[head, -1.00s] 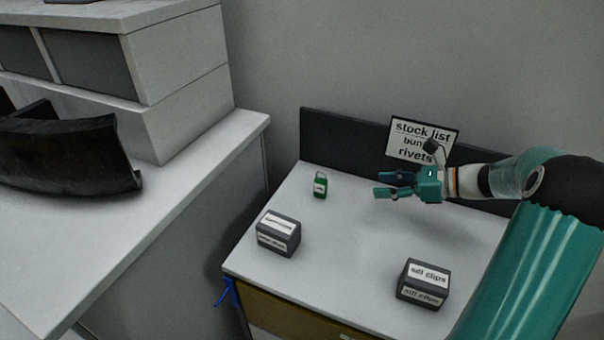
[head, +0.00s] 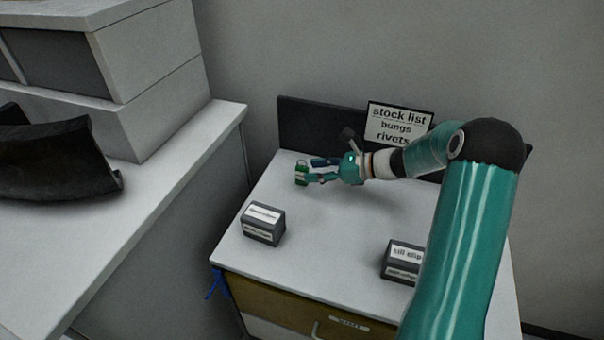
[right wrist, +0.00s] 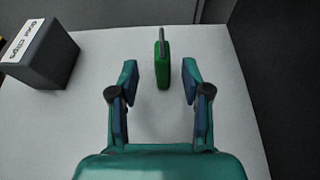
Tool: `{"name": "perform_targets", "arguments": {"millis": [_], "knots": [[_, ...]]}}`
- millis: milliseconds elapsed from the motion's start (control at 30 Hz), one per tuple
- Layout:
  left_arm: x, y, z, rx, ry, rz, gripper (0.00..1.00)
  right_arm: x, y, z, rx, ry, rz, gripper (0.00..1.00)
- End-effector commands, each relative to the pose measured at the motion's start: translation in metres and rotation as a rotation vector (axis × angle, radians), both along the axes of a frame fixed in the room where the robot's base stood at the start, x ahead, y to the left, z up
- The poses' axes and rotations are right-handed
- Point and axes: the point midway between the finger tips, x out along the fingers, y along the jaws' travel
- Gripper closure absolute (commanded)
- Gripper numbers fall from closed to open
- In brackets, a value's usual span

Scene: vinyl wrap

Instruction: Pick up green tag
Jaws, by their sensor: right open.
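The green tag (head: 301,172) stands upright on the white top of the low cabinet, near its back left; it has a loop at its top. In the right wrist view the tag (right wrist: 163,72) is seen edge-on, centred between and slightly beyond the fingertips. My right gripper (head: 318,170) is open, with its fingers pointing left at the tag. In the right wrist view the open fingers (right wrist: 160,80) have clear gaps on both sides of the tag, and neither appears to touch it. In the head view the fingers partly cover the tag. My left gripper is out of view.
A dark labelled box (head: 263,224) stands at the front left of the cabinet top. A "sill clips" box (head: 403,262) stands at the front right, partly behind my right arm. A stock list sign (head: 398,124) is at the back panel. The middle is clear.

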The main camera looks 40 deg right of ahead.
Motion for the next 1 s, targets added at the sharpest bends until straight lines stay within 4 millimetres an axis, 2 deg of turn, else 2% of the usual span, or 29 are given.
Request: {"name": "perform_targets", "arguments": {"millis": [133,300,567,667,867,1000], "knots": [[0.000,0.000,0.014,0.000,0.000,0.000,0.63,0.020,0.008,-0.004,0.003,0.002,0.004,0.52],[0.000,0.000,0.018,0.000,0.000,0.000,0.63,0.036,0.015,-0.013,0.002,0.000,0.001,0.52],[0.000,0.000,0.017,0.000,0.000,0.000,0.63,0.039,0.016,-0.016,0.000,0.000,0.000,0.52],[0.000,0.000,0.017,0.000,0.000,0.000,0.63,0.039,0.016,-0.015,0.000,0.000,0.000,0.65],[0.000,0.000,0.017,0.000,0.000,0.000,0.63,0.039,0.016,-0.015,0.000,0.000,0.000,0.99],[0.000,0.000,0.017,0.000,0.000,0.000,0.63,0.039,0.016,-0.015,0.000,-0.001,0.000,1.00]]}}
